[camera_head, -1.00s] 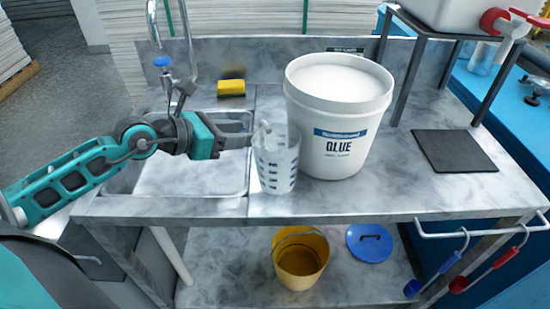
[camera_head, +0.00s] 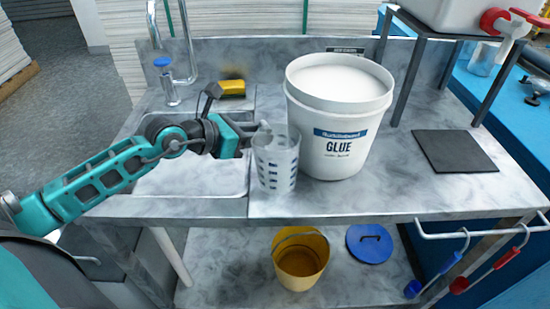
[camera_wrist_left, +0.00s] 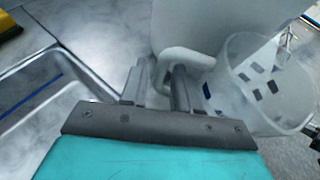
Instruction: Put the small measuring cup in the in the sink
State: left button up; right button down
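The small measuring cup (camera_head: 277,165) is translucent with dark blue marks. It is upright at the front of the counter, right of the sink and against the glue bucket's left side in the picture; I cannot tell if they touch. My left gripper (camera_head: 258,132) reaches over the sink to the cup's handle. In the left wrist view the fingers (camera_wrist_left: 160,85) stand close on both sides of the handle (camera_wrist_left: 185,55), with the cup (camera_wrist_left: 255,90) to the right. The sink (camera_head: 195,178) is an empty metal basin left of the cup, partly hidden by my arm. My right gripper is out of view.
A large white glue bucket (camera_head: 338,125) stands right behind the cup. A dark mat (camera_head: 453,151) lies at right. A yellow bucket (camera_head: 300,262) is on the lower shelf.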

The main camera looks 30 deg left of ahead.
pick_arm(q)
grip_shut()
jog(key=shift+r, duration=0.1)
dwell(0.3)
